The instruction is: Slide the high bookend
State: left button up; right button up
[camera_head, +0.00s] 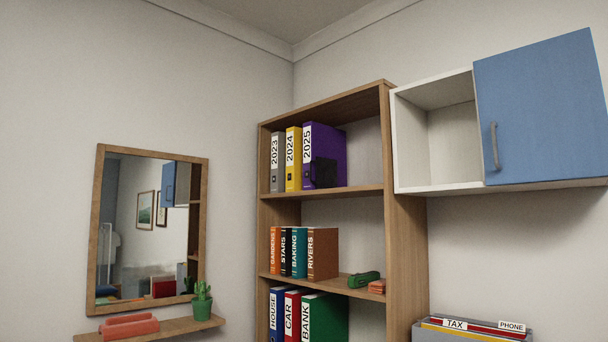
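A dark, nearly black object (323,174), which looks like the high bookend, stands on the top visible shelf against the right side of the purple 2025 binder (324,142). The yellow 2024 binder (293,156) and the grey 2023 binder (277,160) stand upright to the left of it. The bookend's exact outline is hard to make out in the shadow. Neither of my grippers shows in the head view.
The wooden bookcase (394,220) has free shelf room right of the bookend. Books, a green object (363,279) and lower binders fill other shelves. A white cabinet (425,150) with a blue door (545,110) adjoins it on the right. A mirror (102,235) hangs left.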

aim_at(326, 168)
jog(key=i+j, duration=0.1)
jog(key=i, duration=0.65)
jog(key=i+z, duration=0.15)
jog(key=i, duration=0.55)
jog(key=i+j, duration=0.2)
jog(key=i, duration=0.55)
jog(key=l+z, duration=0.05)
